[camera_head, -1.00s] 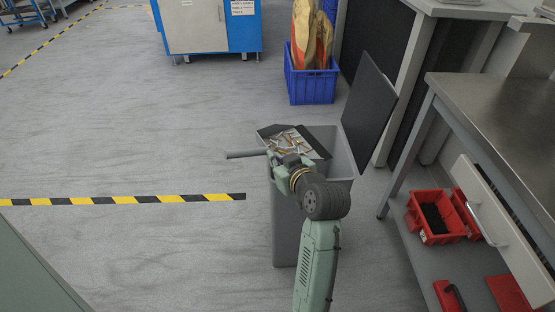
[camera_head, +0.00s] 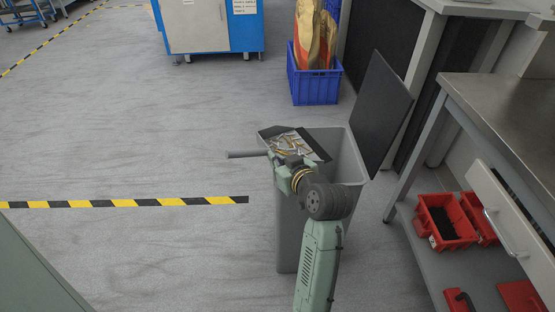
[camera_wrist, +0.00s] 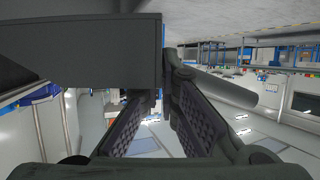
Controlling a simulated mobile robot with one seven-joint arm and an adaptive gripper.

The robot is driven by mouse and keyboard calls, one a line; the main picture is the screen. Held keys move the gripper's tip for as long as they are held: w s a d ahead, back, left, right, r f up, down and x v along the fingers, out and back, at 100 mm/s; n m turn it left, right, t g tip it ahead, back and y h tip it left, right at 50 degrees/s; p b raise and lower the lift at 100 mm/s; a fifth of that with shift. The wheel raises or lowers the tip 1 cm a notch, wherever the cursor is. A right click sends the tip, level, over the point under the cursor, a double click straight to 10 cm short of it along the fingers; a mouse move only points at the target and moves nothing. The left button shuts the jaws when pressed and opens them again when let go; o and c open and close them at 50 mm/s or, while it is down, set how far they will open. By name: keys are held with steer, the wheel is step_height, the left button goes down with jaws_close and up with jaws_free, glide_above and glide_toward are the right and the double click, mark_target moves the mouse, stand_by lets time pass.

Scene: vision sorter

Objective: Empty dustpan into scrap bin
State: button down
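The dustpan (camera_head: 245,154) is dark grey, with its handle pointing left. Brass and silver scraps (camera_head: 289,142) lie in its pan. It appears close to level, above the left part of the grey scrap bin (camera_head: 290,235). The bin's dark lid (camera_head: 383,112) stands open on the right, and most of the bin's inside is hidden. My gripper (camera_head: 291,160) is at the near side of the dustpan and appears shut on it. In the wrist view, the dustpan (camera_wrist: 90,55) fills the upper left, beyond the gripper's fingers (camera_wrist: 158,98); the exact contact is partly hidden.
A steel workbench (camera_head: 515,110) with red trays (camera_head: 443,222) on its lower shelf stands close on the right. A blue crate (camera_head: 315,88) with sacks stands behind the bin.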

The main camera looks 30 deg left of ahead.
steer(key=shift+f, duration=0.35)
steer(key=shift+w+d+r+m+g+y+p, duration=0.2)
steer(key=shift+w+r+m+g+p, duration=0.15)
steer(key=shift+r+p, duration=0.35)
steer(key=shift+w+d+r+m+g+y+p, duration=0.15)
steer(key=shift+w+r+m+p, duration=0.1)
steer(key=shift+r+m+p, duration=0.4)
steer(key=shift+w+d+r+m+g+y+p, duration=0.1)
steer(key=shift+w+d+r+m+g+p, duration=0.15)
steer(key=shift+r+p, duration=0.45)
steer(key=w+d+r+n+t+h+p, duration=0.1)
steer(key=w+d+r+n+p, duration=0.1)
steer(key=w+d+r, duration=0.3)
steer(key=w+r+n, duration=0.1)
steer(key=w+r, duration=0.2)
steer(key=r, duration=0.1)
steer(key=shift+w+r+p, duration=0.15)
steer(key=shift+w+p, duration=0.15)
stand_by(0.7)
